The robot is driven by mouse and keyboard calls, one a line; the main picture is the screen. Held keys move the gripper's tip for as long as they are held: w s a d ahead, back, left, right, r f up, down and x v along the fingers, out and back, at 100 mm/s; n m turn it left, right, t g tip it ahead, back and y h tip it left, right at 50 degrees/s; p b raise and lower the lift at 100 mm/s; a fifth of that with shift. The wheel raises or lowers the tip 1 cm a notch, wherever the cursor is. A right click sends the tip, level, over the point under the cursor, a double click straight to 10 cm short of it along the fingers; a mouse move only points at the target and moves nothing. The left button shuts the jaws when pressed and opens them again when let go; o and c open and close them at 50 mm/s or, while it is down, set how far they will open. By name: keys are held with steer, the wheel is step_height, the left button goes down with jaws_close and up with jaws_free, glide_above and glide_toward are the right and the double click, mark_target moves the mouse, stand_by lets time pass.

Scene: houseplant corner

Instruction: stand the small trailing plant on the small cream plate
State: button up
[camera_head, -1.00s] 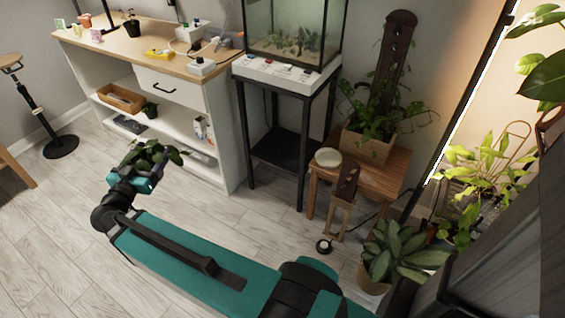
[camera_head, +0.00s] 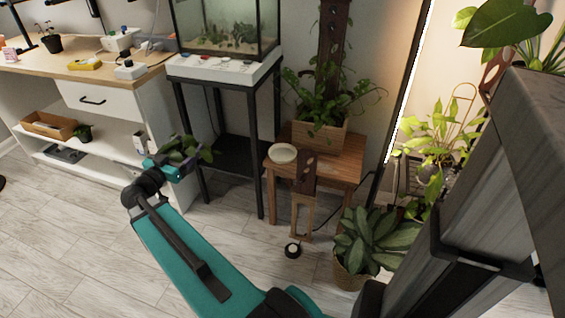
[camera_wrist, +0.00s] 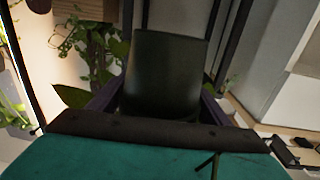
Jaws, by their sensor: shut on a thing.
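The small cream plate (camera_head: 283,153) lies on the near left part of a low wooden table. My gripper (camera_head: 176,163) is left of that table, in front of the black stand, and is shut on the small trailing plant (camera_head: 190,150). Green leaves spread above and to the right of the jaws in the head view. In the wrist view the plant's dark pot (camera_wrist: 166,75) sits between the fingers, with leaves behind it. The plate is apart from the plant. The fingertips are mostly hidden.
The wooden table (camera_head: 345,164) also bears a wooden planter (camera_head: 318,136) with a fern, behind the plate. A black stand (camera_head: 263,150) with a glass tank is left of it. A leafy potted plant (camera_head: 372,243) and a small round device (camera_head: 292,250) are on the floor.

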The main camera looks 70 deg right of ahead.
steer(key=s+d+f+m+g+b, duration=0.1)
steer(key=s+d+f+b, duration=0.2)
steer(key=s+d, duration=0.2)
steer(key=s+d+f+m+g+b, duration=0.1)
steer(key=s+d+f+g+b, duration=0.1)
steer(key=s+d, duration=0.4)
steer(key=s+d+f+m+g+y+b, duration=0.1)
steer(key=s+d+f+g+b, duration=0.1)
steer(key=s, duration=0.5)
steer(key=d+f+b, duration=0.1)
steer(key=d+f, duration=0.1)
steer(key=d, duration=0.1)
steer(key=shift+d+m+b, duration=0.25)
steer(key=shift+m+b, duration=0.05)
steer(key=shift+b, duration=0.1)
steer(key=shift+d, duration=0.1)
steer(key=b, duration=0.3)
glide_toward(295, 133)
steer(key=d+r, duration=0.1)
steer(key=d, duration=0.1)
steer(key=s+d+r, duration=0.1)
steer(key=d, duration=0.1)
steer(key=d+r, duration=0.2)
steer(key=shift+s, duration=0.25)
steer(key=shift+a, duration=0.1)
steer(key=shift+f+b, duration=0.85)
steer(key=shift+f, duration=0.9)
steer(key=shift+f+b, duration=0.35)
steer(key=shift+b, duration=0.3)
